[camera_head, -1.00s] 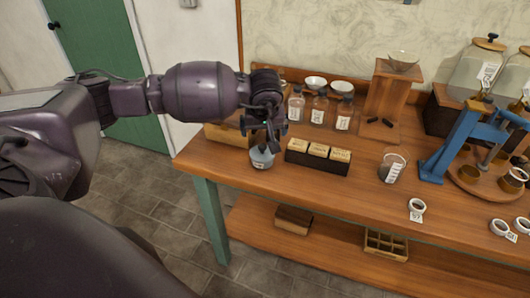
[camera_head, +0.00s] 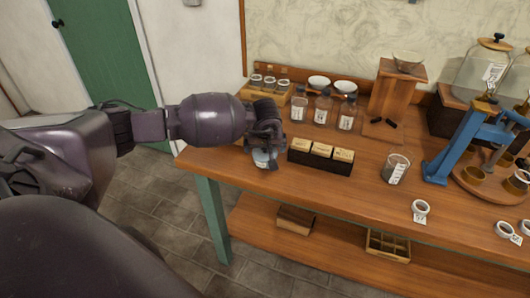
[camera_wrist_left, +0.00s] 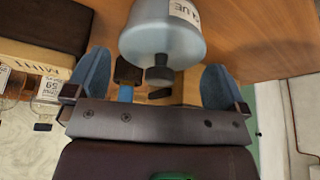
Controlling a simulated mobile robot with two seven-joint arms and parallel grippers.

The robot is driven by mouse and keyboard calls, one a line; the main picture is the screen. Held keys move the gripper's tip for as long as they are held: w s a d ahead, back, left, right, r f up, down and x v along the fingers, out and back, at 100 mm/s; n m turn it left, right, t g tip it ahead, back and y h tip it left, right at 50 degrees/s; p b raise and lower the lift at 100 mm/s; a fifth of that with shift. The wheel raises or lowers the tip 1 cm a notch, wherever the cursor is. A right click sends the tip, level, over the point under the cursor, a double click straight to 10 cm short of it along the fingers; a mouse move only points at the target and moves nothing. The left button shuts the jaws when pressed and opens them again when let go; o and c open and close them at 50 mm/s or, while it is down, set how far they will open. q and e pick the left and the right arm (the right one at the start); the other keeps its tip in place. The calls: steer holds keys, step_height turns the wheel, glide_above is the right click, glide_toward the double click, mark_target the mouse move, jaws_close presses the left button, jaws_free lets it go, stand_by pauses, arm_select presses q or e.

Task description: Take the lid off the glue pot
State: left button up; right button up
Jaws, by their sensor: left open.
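The glue pot (camera_head: 264,160) stands near the left front corner of the wooden bench, partly hidden in the head view by my left gripper (camera_head: 262,146). In the left wrist view the pot (camera_wrist_left: 155,15) is grey, with part of a "GLUE" label showing. Its grey lid (camera_wrist_left: 163,45) has a dark knob (camera_wrist_left: 158,74) that points towards my palm. My left gripper (camera_wrist_left: 157,66) is open, with one blue finger on each side of the lid and knob. Gaps show between the fingers and the lid. My right gripper is not in view.
A dark box with cream cards (camera_head: 320,157) stands close to the right of the pot. Behind are a wooden rack of small jars (camera_head: 266,87) and labelled bottles (camera_head: 322,109). A glass beaker (camera_head: 396,167) and blue press (camera_head: 452,145) stand further right. The front bench top is mostly clear.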

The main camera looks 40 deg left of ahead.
arm_select(q)
steer(key=shift+f, duration=0.15)
steer(key=c, duration=0.7)
steer(key=shift+w, duration=0.1)
